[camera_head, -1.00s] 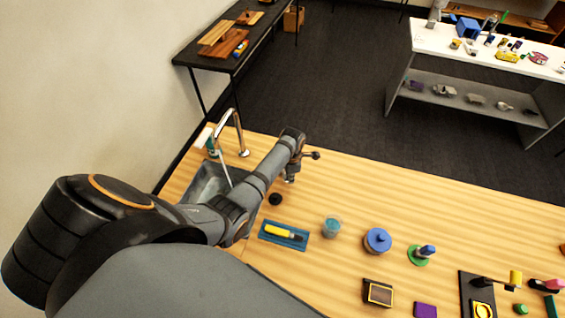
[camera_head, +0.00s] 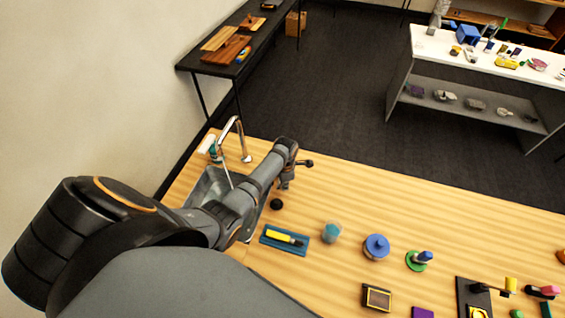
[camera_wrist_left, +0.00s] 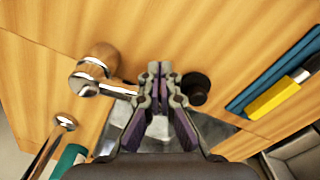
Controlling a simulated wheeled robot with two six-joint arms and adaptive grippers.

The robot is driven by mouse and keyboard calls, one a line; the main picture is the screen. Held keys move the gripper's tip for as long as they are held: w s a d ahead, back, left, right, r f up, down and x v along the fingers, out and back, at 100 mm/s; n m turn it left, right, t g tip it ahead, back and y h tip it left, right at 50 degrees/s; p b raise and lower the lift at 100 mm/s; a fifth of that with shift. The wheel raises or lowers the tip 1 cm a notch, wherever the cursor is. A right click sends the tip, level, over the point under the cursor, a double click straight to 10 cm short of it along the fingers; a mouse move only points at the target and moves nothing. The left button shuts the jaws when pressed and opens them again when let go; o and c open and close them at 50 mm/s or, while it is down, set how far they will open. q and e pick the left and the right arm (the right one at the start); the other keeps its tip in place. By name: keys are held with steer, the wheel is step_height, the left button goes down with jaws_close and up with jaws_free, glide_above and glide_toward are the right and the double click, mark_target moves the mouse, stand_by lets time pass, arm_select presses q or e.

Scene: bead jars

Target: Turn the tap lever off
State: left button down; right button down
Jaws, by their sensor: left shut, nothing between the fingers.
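The chrome tap (camera_head: 234,124) arches over the grey sink (camera_head: 203,188) at the left of the table in the head view. A thin pale streak runs down from its spout end. In the left wrist view, the chrome tap lever (camera_wrist_left: 88,82) has a short bar pointing right, towards my fingers. My left gripper (camera_wrist_left: 156,72) is shut and empty just right of the bar's end; I cannot tell whether they touch. The gripper also shows in the head view (camera_head: 285,184), low over the table beside the sink. My right gripper is not in view.
A black round knob-like piece (camera_wrist_left: 196,88) stands close to the right of my fingers. A blue tray (camera_head: 283,240) with a yellow-handled tool, a cup (camera_head: 331,232) and a blue-lidded jar (camera_head: 376,246) stand further right. The table beyond the gripper is clear.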

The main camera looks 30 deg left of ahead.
arm_select(q)
steer(key=shift+a, duration=0.1)
stand_by(0.3)
steer(key=shift+s+a, duration=0.3)
steer(key=shift+a, duration=0.2)
steer(key=shift+d, duration=0.45)
step_height(320, 180, up, 7)
stand_by(0.5)
steer(key=shift+w+d, duration=0.1)
